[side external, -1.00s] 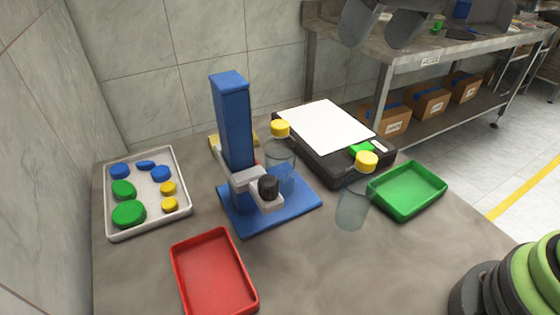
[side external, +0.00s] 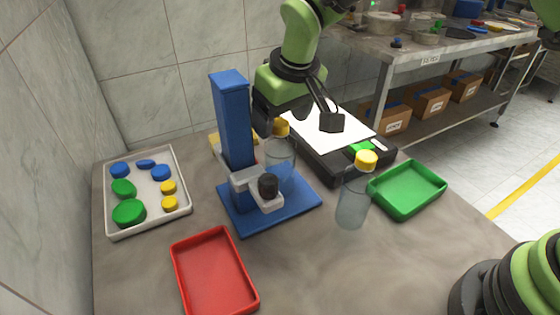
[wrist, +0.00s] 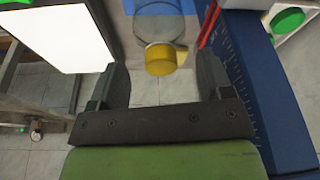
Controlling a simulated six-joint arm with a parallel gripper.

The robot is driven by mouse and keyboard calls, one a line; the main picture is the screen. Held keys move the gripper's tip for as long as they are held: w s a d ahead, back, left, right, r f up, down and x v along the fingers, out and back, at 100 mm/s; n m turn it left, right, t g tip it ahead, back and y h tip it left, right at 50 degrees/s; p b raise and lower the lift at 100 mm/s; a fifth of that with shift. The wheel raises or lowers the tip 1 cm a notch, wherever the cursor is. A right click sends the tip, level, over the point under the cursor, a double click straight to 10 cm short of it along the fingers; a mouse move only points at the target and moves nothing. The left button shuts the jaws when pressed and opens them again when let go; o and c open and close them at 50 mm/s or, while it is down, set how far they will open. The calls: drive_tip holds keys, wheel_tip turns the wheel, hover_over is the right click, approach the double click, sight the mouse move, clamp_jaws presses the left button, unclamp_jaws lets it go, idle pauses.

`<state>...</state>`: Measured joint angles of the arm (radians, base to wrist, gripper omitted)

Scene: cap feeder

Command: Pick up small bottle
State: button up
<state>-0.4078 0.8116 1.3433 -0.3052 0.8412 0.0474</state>
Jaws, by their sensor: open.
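A clear bottle with a yellow cap (side external: 281,127) stands on the blue base of the cap feeder stand, beside its column. It looks the smaller of two such bottles. My gripper (side external: 297,122) is open behind and around the height of this cap, one finger on each side in the picture. In the wrist view, the bottle's cap (wrist: 160,59) lies between my open fingers, with clear gaps on both sides. The other clear bottle (side external: 353,205), also yellow-capped, stands on the table to the right.
The blue column (side external: 233,120) rises close by my gripper. A scale with a white top (side external: 325,125) lies behind, a green tray (side external: 408,190) right, a red tray (side external: 213,275) in front. A white tray (side external: 148,222) at left holds several caps.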

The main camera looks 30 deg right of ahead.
sight(280, 159)
drive_tip(key=x, duration=0.3)
drive_tip(key=shift+f, duration=0.4)
drive_tip(key=shift+r, duration=0.1)
drive_tip(key=c, duration=1.2)
